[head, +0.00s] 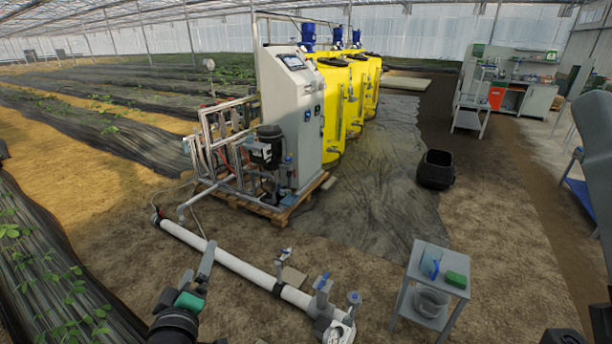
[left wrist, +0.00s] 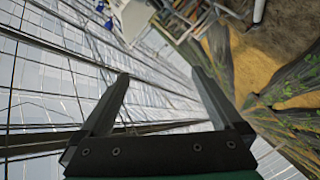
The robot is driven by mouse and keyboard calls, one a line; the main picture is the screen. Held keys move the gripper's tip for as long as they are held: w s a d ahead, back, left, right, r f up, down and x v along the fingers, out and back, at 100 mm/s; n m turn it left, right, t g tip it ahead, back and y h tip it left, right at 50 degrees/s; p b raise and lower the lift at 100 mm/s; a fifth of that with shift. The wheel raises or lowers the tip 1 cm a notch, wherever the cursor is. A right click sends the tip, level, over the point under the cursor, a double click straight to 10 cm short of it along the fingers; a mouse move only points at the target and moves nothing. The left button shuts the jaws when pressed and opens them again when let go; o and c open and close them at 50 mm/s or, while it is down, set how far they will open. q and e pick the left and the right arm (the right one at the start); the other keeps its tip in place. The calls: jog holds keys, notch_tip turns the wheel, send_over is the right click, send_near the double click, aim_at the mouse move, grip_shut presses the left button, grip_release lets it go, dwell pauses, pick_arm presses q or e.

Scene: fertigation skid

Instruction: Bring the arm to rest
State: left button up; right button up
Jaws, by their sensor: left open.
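My left gripper (head: 207,262) is at the lower left of the head view, raised and pointing up and away, with the white pipe behind it in the picture. In the left wrist view its two dark fingers (left wrist: 162,78) stand well apart with nothing between them. That view is tilted, with the greenhouse roof and wall on the left and plant rows on the right. I cannot make out my right gripper in the head view.
A grey control cabinet (head: 292,105) and piping stand on a wooden pallet (head: 270,210). A white pipe (head: 235,264) with valves runs low across the ground. A small grey table (head: 415,262) holds a green item (head: 456,279). A black bin (head: 436,169) stands on open soil.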

pick_arm(q)
notch_tip(320, 180, up, 16)
jog(key=s+d+m+t+p, duration=0.1)
jog(key=s+d+t, duration=0.1)
jog(key=s+t, duration=0.1)
jog(key=s+d+r+m+t+h, duration=0.15)
jog(key=s+r+m+t, duration=0.3)
jog(key=s+r, duration=0.55)
jog(key=s+d+r+m+t+h, duration=0.1)
jog(key=s+r+m+t+h, duration=0.25)
jog(key=s+r+m, duration=0.6)
notch_tip(320, 180, up, 40)
jog(key=w+n+p, duration=0.2)
jog(key=p, duration=3.7)
jog(key=shift+n, duration=0.3)
jog(key=shift+w+d, duration=0.1)
